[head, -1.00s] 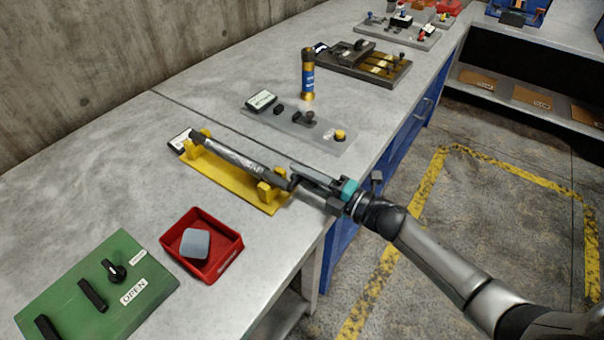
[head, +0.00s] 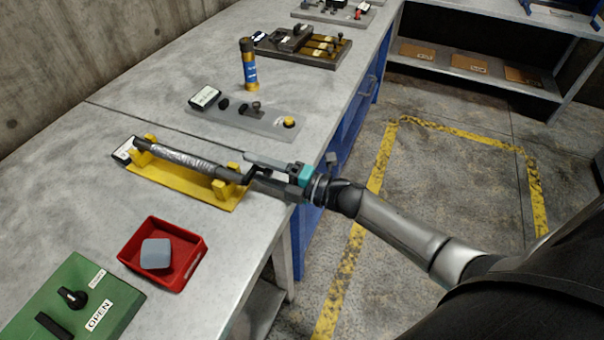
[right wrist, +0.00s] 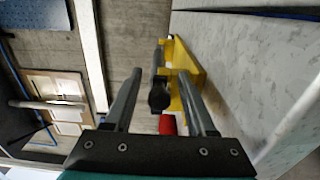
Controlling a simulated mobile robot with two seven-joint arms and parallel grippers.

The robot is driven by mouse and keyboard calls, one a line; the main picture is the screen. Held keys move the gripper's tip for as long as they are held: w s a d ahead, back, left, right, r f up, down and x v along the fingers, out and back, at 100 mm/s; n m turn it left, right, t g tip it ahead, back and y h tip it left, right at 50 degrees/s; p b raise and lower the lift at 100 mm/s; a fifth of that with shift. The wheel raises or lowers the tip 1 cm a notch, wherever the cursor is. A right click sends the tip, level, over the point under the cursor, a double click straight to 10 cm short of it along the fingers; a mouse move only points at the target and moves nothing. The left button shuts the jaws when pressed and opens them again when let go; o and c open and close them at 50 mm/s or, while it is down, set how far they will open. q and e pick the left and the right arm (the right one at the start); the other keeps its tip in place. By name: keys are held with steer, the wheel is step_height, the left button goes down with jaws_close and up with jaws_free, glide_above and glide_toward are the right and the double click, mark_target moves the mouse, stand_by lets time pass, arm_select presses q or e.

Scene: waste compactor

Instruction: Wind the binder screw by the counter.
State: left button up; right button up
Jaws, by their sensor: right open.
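The binder screw (head: 180,158) is a dark rod with a silvery worn middle, lying in two yellow brackets on a yellow plate (head: 212,196) near the bench's front edge. A small white-faced counter (head: 125,149) sits at its far left end. A dark crank end shows at its right, by my right gripper (head: 254,170). In the right wrist view, my right gripper (right wrist: 160,76) is open, its two fingers on either side of a black knob (right wrist: 158,96); whether they touch it is unclear. My left gripper is out of view.
A red tray (head: 132,266) with a grey-blue block stands in front. A green panel (head: 110,312) marked OPEN is at lower left. Behind the screw are a grey control plate (head: 230,121) and a blue-gold cylinder (head: 249,66). Yellow-black tape marks the floor at right.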

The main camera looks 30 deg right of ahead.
steer(key=v, duration=1.4)
steer(key=shift+s+d, duration=0.25)
steer(key=shift+s, duration=0.05)
steer(key=shift+f, duration=0.1)
stand_by(0.8)
